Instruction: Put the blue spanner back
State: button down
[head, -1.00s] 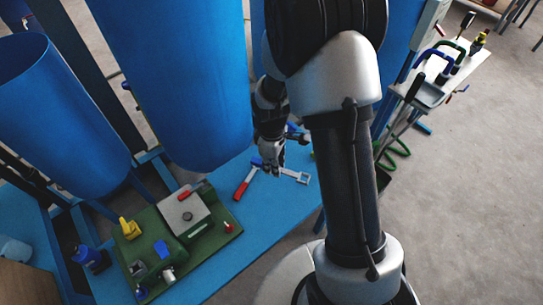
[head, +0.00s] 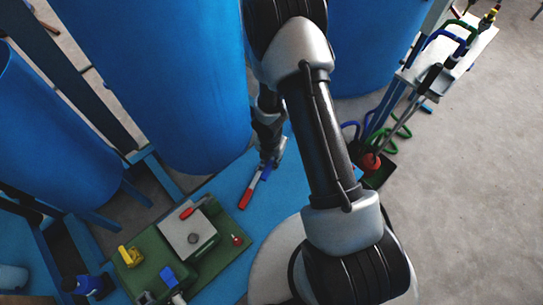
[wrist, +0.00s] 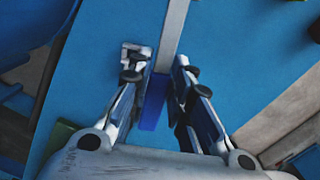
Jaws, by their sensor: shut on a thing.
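My gripper (wrist: 155,85) is shut on the blue spanner, whose blue handle (wrist: 153,102) shows between the fingers in the wrist view. A straight grey metal shank (wrist: 172,30) runs from it to the top edge of that view. In the head view the blue part (head: 266,171) shows just below my gripper (head: 272,158), over the blue bench top.
A green base (head: 215,262) with a grey plate (head: 188,233) and a yellow part (head: 130,256) is at the lower left. Large blue cylinders (head: 150,80) rise behind the bench.

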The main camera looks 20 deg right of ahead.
aim_at(272, 173)
jog(key=shift+s+f+b, duration=0.15)
jog(key=shift+f+b, duration=0.45)
jog(key=shift+f, duration=0.05)
notch_tip(272, 173, down, 5)
jog(key=b, duration=0.5)
jog(key=shift+f, duration=0.1)
jog(key=shift+f+b, duration=0.75)
jog(key=shift+b, duration=0.2)
